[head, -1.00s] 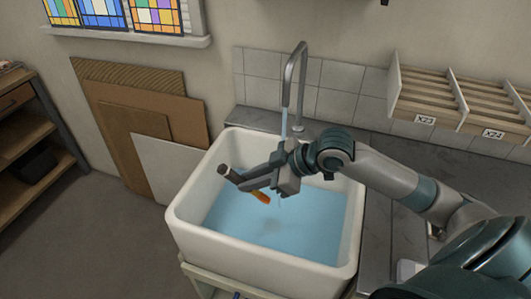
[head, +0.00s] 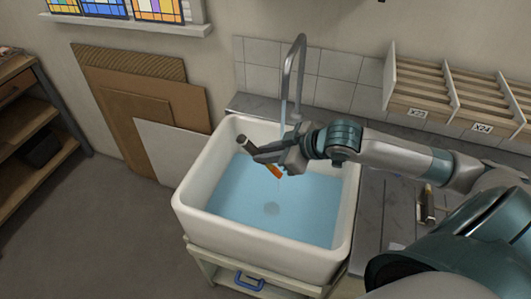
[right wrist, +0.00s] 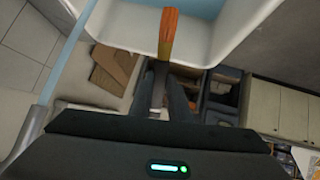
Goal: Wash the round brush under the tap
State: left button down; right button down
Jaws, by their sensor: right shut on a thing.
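My right gripper (head: 262,154) is shut on the round brush and holds it tilted above the water in the white sink (head: 185,215). The brush's dark, grey-tipped end (head: 242,147) sticks out up and left of the fingers. Its orange end (head: 275,171) points down and right, and also shows in the right wrist view (right wrist: 169,35). The tap (head: 300,62) is a grey gooseneck at the sink's back. A thin pale stream (head: 283,110) runs from it down towards my gripper; I cannot tell whether it touches the brush. My left gripper is out of view.
The sink holds blue water (head: 240,190). A grey counter (head: 375,215) lies to its right, with a small wood-and-dark object (head: 428,205) partly behind my arm. Labelled wooden racks (head: 450,95) stand at the back right. Boards (head: 170,152) lean on the wall at left.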

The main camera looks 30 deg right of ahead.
jog(key=w+d+f+b, duration=0.2)
jog(key=w+d+b, duration=0.3)
jog(key=w+d, duration=0.3)
jog(key=shift+w+d+f, duration=0.35)
jog(key=shift+w, duration=1)
jog(key=shift+s+d, duration=0.1)
jog(key=shift+d, duration=0.05)
dwell(0.5)
jog(key=shift+s+d, duration=0.25)
jog(key=shift+d, duration=0.1)
jog(key=shift+w+a+p, duration=0.15)
jog(key=shift+a+p, duration=0.1)
jog(key=shift+p, duration=0.2)
jog(key=shift+w+a, duration=0.2)
dwell(0.4)
